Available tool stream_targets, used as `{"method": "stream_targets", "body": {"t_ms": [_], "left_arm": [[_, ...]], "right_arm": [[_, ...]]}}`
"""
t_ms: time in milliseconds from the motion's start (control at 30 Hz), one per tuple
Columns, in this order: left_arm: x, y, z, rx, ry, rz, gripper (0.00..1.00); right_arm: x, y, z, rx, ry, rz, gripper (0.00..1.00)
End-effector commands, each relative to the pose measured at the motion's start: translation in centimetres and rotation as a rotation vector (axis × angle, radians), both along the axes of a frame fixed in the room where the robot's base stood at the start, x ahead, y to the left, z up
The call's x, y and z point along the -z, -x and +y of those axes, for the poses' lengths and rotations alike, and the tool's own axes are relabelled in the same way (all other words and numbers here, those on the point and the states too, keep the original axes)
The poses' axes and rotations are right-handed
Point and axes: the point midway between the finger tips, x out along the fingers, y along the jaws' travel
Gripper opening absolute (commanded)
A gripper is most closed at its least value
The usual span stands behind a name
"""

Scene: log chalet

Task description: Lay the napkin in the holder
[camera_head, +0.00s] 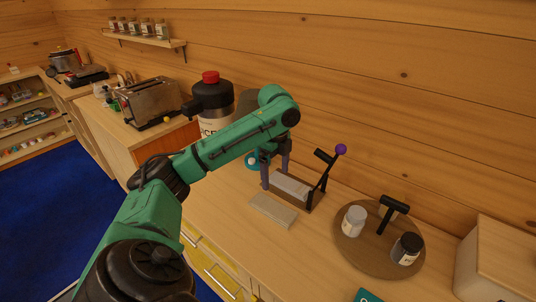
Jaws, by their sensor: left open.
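The holder (312,203) stands on the wooden counter, with a dark base and a raised black arm tipped by a purple knob. A pale, flat stack (292,187) lies in it. A flat beige piece (273,210), perhaps the napkin, lies on the counter just in front of the holder, apart from it. My left gripper (275,178) points down at the left end of the holder, its two fingers apart with nothing seen between them. I cannot tell whether it touches the holder. My right gripper is not in view.
A round brown tray (349,256) to the right bears a white jar (354,221), a dark jar (407,248) and a black T-shaped thing (391,211). A wooden box (497,262) stands far right. A red-topped flask (212,98) and a toaster (152,102) stand left, behind my arm.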

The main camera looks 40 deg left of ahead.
Motion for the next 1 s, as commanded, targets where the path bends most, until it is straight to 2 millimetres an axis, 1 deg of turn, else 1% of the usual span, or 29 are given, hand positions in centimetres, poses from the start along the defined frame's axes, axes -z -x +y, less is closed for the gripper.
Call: {"method": "stream_targets", "body": {"t_ms": [67,133,267,300,400,500,567,700,800,900,1000], "left_arm": [[-0.2,-0.2,0.1,0.006,-0.036,0.002,1.00],[0.5,-0.2,0.2,0.006,-0.043,0.008,1.00],[3.7,0.0,0.2,0.005,-0.041,0.011,1.00],[4.8,0.0,0.2,0.005,-0.040,0.011,1.00],[7.1,-0.1,0.2,0.005,-0.038,0.007,1.00],[8.5,-0.1,0.2,0.006,-0.039,0.005,1.00],[9.2,-0.1,0.3,0.006,-0.038,0.005,1.00],[11.7,0.0,0.5,0.005,-0.038,0.007,1.00],[13.5,-0.1,0.6,0.005,-0.039,0.004,1.00],[14.1,-0.1,0.6,0.005,-0.038,0.002,1.00],[14.1,-0.1,0.6,0.006,-0.038,0.001,1.00]], "right_arm": [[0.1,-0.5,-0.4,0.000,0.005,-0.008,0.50],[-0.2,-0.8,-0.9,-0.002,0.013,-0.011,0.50],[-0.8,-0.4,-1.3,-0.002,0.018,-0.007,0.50],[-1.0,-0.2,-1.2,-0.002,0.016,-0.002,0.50],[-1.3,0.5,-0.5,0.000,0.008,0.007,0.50],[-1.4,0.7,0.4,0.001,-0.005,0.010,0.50],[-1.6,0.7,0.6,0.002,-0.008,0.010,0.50],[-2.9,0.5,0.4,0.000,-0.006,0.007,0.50],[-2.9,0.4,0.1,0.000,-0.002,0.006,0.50],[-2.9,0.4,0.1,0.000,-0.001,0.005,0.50],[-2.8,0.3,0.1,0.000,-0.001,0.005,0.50]]}}
